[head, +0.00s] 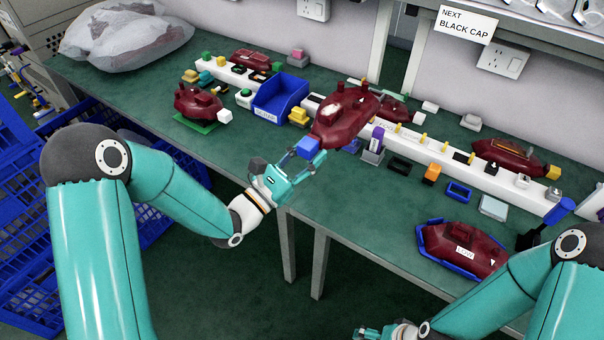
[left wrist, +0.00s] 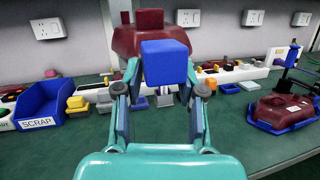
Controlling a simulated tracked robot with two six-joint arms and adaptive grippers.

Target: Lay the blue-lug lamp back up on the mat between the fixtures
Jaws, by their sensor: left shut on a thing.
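The blue-lug lamp is a dark red faceted housing (head: 345,120) with a blue block lug (head: 307,147) on its near left end. My left gripper (head: 299,158) is shut on the blue lug and holds the lamp tilted above the bench's front part. In the left wrist view the blue lug (left wrist: 165,62) sits between the fingers, with the red housing (left wrist: 150,35) behind it. A green fixture (head: 203,128) at the left and a blue fixture (head: 437,258) at the right each bear a red lamp. I cannot make out a separate mat between them. My right gripper (head: 384,333) is partly cut off at the bottom edge.
A long white rail (head: 418,148) with red lamps and small parts runs along the back. Small coloured blocks and frames lie before it. The green bench top (head: 345,215) is bare near the front edge.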

